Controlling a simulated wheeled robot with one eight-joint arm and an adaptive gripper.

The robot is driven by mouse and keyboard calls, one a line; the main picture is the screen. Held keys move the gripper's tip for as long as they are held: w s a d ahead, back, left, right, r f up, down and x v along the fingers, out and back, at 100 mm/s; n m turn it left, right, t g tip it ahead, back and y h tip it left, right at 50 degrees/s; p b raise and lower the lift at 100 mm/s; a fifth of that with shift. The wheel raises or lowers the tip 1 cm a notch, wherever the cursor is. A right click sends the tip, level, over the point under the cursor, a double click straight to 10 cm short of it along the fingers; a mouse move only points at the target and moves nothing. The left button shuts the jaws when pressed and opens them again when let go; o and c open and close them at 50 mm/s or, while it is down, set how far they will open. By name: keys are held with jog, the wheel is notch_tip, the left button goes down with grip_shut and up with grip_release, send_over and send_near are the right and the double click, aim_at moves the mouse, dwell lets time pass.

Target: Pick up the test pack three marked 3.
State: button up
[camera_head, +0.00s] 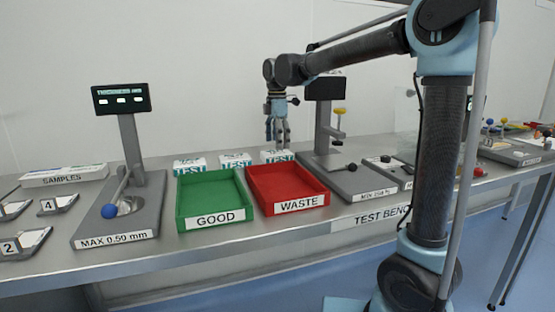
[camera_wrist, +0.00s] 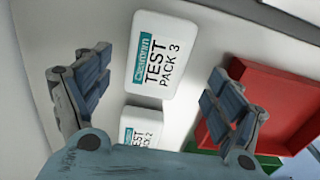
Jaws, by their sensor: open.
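Test pack 3 (camera_wrist: 158,58) is a small white pack with a teal label and black "TEST PACK 3" lettering, lying on the bench. In the wrist view it sits between and beyond my open fingers, apart from both. In the head view it is the rightmost white pack (camera_head: 277,156), behind the red tray. My gripper (camera_head: 279,145) points down over the bench behind the red tray, close to this pack. In the wrist view my gripper (camera_wrist: 160,98) is open and empty. Whether the fingertips are level with the pack cannot be told.
Test pack 2 (camera_wrist: 141,127) lies beside pack 3; another pack (camera_head: 190,166) is farther left. The red WASTE tray (camera_head: 301,207) and green GOOD tray (camera_head: 213,218) stand in front. A grey instrument (camera_head: 362,183) with a column stands to the right. The wall is behind.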

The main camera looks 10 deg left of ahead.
aim_at(277, 152)
jog(key=shift+w+a+f, duration=0.1)
jog(key=shift+f, duration=1.15)
jog(key=shift+w+f, duration=0.1)
jog(key=shift+f, duration=1.15)
jog(key=c, duration=1.2)
